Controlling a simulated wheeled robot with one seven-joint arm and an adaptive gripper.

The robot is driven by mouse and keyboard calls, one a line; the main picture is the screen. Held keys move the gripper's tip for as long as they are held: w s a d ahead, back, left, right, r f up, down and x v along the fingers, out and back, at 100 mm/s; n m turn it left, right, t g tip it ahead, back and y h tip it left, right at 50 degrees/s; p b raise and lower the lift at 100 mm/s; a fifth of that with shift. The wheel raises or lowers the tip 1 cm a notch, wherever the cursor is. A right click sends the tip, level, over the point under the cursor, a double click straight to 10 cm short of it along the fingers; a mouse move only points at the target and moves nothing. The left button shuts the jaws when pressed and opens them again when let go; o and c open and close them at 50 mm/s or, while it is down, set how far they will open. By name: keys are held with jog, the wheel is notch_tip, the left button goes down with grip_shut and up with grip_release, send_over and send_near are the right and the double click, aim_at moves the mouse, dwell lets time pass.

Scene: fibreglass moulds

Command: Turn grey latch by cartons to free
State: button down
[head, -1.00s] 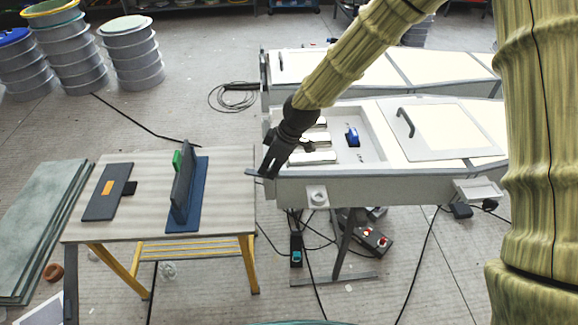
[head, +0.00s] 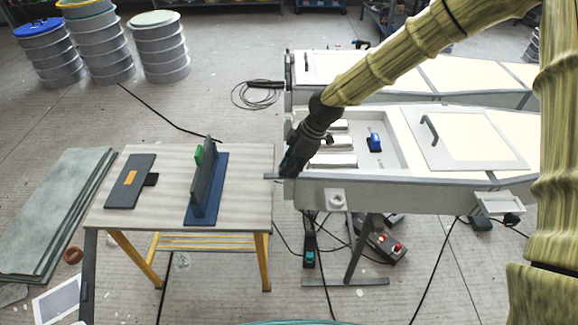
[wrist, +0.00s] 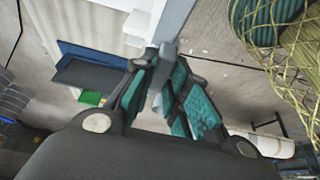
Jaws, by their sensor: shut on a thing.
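The grey latch (head: 271,176) is a small bar at the near left corner of the white mould (head: 420,196); its end sticks out to the left, over the gap beside the table. My gripper (head: 288,172) reaches down to it, with its fingers shut on the latch. In the wrist view the latch's grey end (wrist: 168,48) shows at the fingertips (wrist: 160,70), between the teal finger pads. The fingers hide part of the latch. Several white cartons (head: 338,143) lie in the mould's recess, just right of my gripper.
A wooden table (head: 125,222) stands left of the mould, bearing a blue stand with an upright dark panel (head: 204,180) and a dark flat plate (head: 128,182). A blue object (head: 375,142) sits in the recess. Cables and a red-buttoned box (head: 386,246) lie on the floor below.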

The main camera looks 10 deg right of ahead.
jog(key=c, duration=1.4)
grip_release()
jog(key=shift+r, duration=0.1)
jog(key=v, duration=1.2)
jog(key=shift+d, duration=0.1)
jog(key=shift+f, duration=0.2)
